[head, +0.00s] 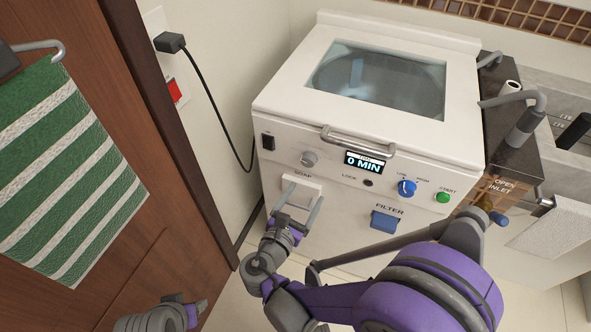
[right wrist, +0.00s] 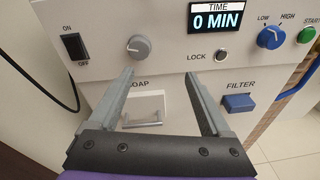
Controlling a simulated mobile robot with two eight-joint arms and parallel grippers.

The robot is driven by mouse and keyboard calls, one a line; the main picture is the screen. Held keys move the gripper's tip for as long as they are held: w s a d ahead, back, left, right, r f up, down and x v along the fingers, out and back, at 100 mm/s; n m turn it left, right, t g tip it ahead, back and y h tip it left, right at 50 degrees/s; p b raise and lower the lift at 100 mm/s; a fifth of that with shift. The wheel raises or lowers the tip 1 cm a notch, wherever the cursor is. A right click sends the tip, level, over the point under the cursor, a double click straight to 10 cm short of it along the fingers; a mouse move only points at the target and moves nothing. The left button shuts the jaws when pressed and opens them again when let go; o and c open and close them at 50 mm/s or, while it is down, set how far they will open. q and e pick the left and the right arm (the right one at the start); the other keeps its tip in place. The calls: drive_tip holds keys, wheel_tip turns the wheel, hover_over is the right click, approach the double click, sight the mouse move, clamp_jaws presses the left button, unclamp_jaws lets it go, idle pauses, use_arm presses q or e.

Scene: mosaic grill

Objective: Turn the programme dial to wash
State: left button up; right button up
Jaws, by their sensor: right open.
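The white washing machine (head: 270,100) has a control panel on its front. A blue knob (head: 407,187) marked LOW and HIGH is at the right. My right gripper (head: 303,193) is open and empty in front of the soap drawer (head: 300,186), below the grey dial and apart from it. In the right wrist view, the left fingertip is just below the dial. My left gripper (head: 192,312) is low at the left, its jaws unclear.
The display (head: 364,162) reads 0 MIN. An ON/OFF switch (head: 268,142), a green START button (head: 442,197) and a blue FILTER latch (head: 384,221) are on the front. A handle bar (head: 357,143) juts out above the display. A wooden door with a striped towel (head: 60,170) is at the left.

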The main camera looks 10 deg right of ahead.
sight(307, 163)
drive_tip(key=w+d, duration=0.1)
drive_tip(key=w, duration=0.2)
drive_tip(key=w+d+n+t, duration=0.1)
drive_tip(key=w, duration=0.2)
drive_tip(key=w+n+t+b, duration=0.1)
drive_tip(key=w, duration=0.3)
drive_tip(key=shift+d+f, duration=0.25)
drive_tip(key=shift+d, duration=0.15)
clamp_jaws()
